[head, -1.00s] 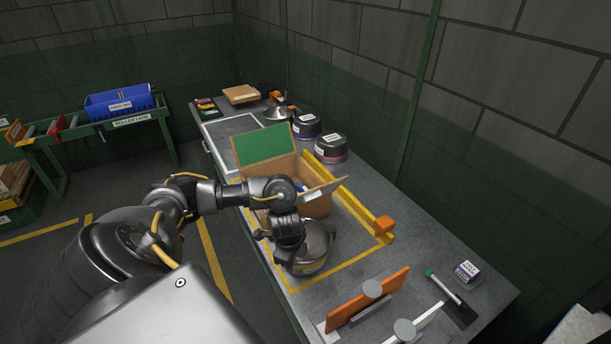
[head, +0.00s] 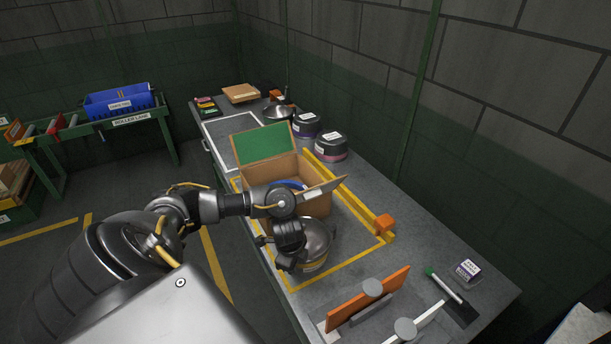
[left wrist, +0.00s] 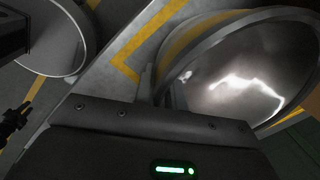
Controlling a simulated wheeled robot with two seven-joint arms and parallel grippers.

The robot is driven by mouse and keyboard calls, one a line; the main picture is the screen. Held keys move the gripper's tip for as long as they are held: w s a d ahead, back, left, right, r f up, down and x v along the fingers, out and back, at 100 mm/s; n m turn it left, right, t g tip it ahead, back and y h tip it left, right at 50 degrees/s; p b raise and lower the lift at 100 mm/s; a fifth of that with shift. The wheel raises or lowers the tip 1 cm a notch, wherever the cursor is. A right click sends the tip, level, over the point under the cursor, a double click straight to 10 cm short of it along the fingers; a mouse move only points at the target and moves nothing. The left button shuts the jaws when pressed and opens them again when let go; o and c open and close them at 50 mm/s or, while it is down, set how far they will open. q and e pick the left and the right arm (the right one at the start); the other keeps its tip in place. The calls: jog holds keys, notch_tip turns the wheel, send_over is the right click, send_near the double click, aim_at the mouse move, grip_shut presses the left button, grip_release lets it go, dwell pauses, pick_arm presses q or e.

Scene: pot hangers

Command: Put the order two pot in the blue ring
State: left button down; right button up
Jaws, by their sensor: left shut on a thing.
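A shiny dark metal pot (head: 318,240) with a yellow band is at the near side of the open cardboard box (head: 318,205), over the yellow-outlined area. My left gripper (head: 287,262) is shut on this pot at its left side. I cannot tell whether the pot touches the bench. The pot's shiny, curved surface (left wrist: 235,75) fills the upper right of the left wrist view. A blue ring (head: 291,184) shows in part inside the box, partly hidden by my arm and a flap. My right gripper is not in view.
Two dark labelled pots, one with a purple band (head: 305,126) and one with a pink band (head: 330,148), stand behind the box. A yellow rail with an orange block (head: 383,223) runs along the right.

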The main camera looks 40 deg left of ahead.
pick_arm(q)
jog(key=shift+r, duration=0.15)
jog(key=shift+w+r, duration=0.1)
jog(key=shift+r, duration=0.05)
jog(key=r, duration=0.1)
jog(key=r+p, duration=0.1)
jog(key=r, duration=0.2)
jog(key=shift+s+d+r+p, duration=0.2)
jog(key=shift+d+p, duration=0.05)
jog(key=shift+p, duration=0.1)
jog(key=s+d+r+p, duration=0.5)
jog(key=s+d+r, duration=0.3)
jog(key=d, duration=0.2)
jog(key=shift+s+d+p, duration=0.2)
jog(key=shift+s+p, duration=0.05)
jog(key=shift+p, duration=0.05)
